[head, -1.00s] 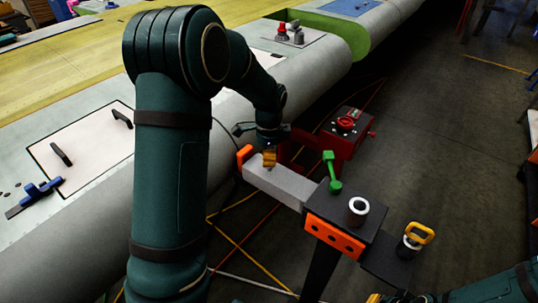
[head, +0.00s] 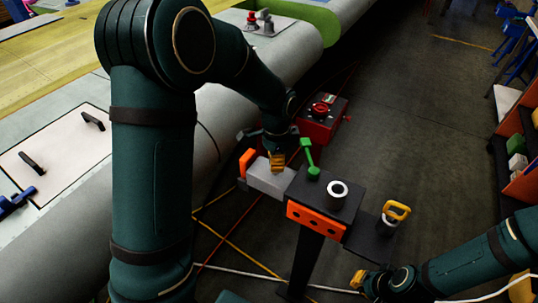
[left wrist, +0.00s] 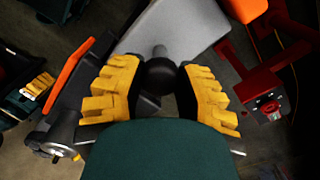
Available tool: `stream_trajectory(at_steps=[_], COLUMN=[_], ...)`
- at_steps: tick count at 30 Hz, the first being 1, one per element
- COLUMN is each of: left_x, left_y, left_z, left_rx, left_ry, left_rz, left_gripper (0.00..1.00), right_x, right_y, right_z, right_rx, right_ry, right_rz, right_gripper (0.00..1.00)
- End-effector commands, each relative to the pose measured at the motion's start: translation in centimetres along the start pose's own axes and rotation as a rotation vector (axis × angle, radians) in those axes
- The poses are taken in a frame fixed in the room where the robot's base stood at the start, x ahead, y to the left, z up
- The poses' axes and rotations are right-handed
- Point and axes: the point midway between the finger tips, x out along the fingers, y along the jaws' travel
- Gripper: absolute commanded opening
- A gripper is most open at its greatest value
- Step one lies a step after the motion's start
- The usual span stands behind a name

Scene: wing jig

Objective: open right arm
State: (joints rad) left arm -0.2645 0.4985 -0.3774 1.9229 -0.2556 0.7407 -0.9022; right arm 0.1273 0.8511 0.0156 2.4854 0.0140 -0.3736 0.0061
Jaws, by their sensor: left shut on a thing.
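My left gripper (head: 277,160) is at the light grey block (head: 268,180), which has an orange end piece (head: 246,162) and adjoins a dark stand (head: 325,192). In the left wrist view, its yellow fingers are shut on a black round knob (left wrist: 160,76) above the grey block (left wrist: 185,28). My right gripper (head: 358,279) is low at the right, apart from the stand. Its yellow fingertips are too small to tell open from shut.
A white-rimmed cylinder (head: 337,194) stands on the stand top. A yellow-handled item (head: 396,211) sits on a lower side shelf. A red box (head: 324,118) is behind. The grey wing (head: 225,105) fills the left. Shelving (head: 515,150) edges the right; floor between is open.

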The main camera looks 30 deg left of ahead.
Motion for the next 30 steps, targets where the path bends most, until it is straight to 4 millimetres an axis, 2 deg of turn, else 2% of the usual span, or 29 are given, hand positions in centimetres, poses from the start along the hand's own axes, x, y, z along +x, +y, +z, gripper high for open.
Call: stream_trajectory(at_steps=[6, 7, 9, 10, 18, 22, 26, 30], left_x=[0.2, 0.2, 0.2, 0.2, 0.1, -0.7, -2.6, -5.5], left_y=[0.1, 0.1, 0.1, 0.1, 0.0, -0.1, -0.1, -0.1], left_z=[0.2, 0.2, 0.2, 0.2, 0.1, 0.1, 0.1, 0.1], left_rx=[-0.002, -0.002, -0.002, -0.002, -0.002, -0.002, -0.002, 0.0], left_ry=[-0.005, -0.005, -0.004, -0.004, -0.002, 0.001, 0.002, 0.002], left_rz=[0.006, 0.006, 0.005, 0.005, 0.002, 0.0, -0.001, -0.002], left_gripper=[0.0, 0.4, 0.64, 0.67, 0.67, 0.67, 0.67, 0.67], right_x=[0.0, 0.0, 0.0, 0.0, 0.0, 0.0, 0.0, 0.0], right_y=[0.0, 0.0, 0.0, 0.0, 0.0, 0.0, 0.0, 0.0], right_z=[0.0, 0.0, 0.0, 0.0, 0.0, 0.0, 0.0, 0.0], right_rx=[0.0, 0.0, 0.0, 0.0, 0.0, -0.001, 0.0, 0.0], right_ry=[0.0, 0.0, 0.0, 0.0, 0.0, 0.0, 0.0, 0.0], right_rz=[0.0, 0.0, 0.0, 0.0, 0.0, 0.0, 0.0, 0.0], right_gripper=[0.0, 0.0, 0.0, 0.0, 0.0, 0.0, 0.0, 0.0])
